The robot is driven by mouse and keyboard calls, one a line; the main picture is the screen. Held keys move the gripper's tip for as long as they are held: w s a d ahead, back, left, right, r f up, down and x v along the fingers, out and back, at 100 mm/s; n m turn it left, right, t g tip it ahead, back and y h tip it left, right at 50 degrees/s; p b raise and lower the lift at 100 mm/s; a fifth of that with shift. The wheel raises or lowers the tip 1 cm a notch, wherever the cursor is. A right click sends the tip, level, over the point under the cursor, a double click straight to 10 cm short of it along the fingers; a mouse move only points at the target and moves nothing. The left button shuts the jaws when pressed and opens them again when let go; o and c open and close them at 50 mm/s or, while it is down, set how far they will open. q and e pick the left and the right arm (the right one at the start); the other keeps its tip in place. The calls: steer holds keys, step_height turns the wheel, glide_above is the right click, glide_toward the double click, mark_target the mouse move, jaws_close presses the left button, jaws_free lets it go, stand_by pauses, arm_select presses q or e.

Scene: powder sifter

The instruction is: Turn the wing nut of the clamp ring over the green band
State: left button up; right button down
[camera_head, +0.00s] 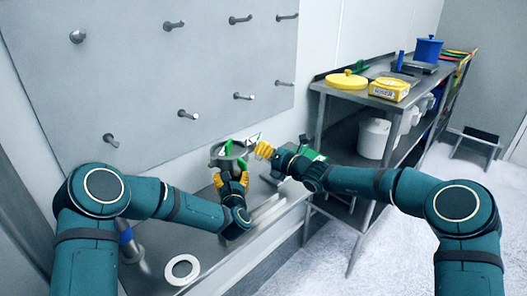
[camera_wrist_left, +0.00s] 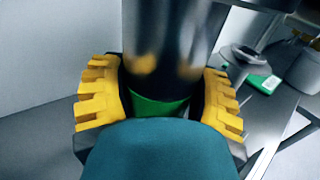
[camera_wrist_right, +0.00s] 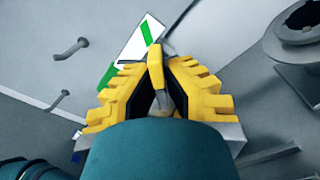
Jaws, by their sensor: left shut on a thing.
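The sifter (camera_head: 217,154) is a grey metal body above the steel bench, with green parts (camera_head: 228,147) at its top. My left gripper (camera_head: 232,180) is shut around it from the near side. In the left wrist view a dark shiny cylinder (camera_wrist_left: 172,45) stands between the left fingers, with a green band (camera_wrist_left: 158,106) low on it. My right gripper (camera_head: 265,150) is just right of the sifter, its yellow fingers close together at the tips.
A white ring (camera_head: 182,282) lies on the bench at the near left. A pegboard wall (camera_head: 150,80) with several pegs rises behind. A steel shelf on the right bears a yellow lid (camera_head: 346,80), a yellow box (camera_head: 389,90) and a blue pot (camera_head: 428,50). Open floor lies to the right.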

stand_by(0.3)
steer(key=c, duration=1.1)
jaws_free()
steer(key=v, duration=1.2)
arm_select(q)
steer(key=o, duration=1.4)
steer(key=shift+c, duration=0.2)
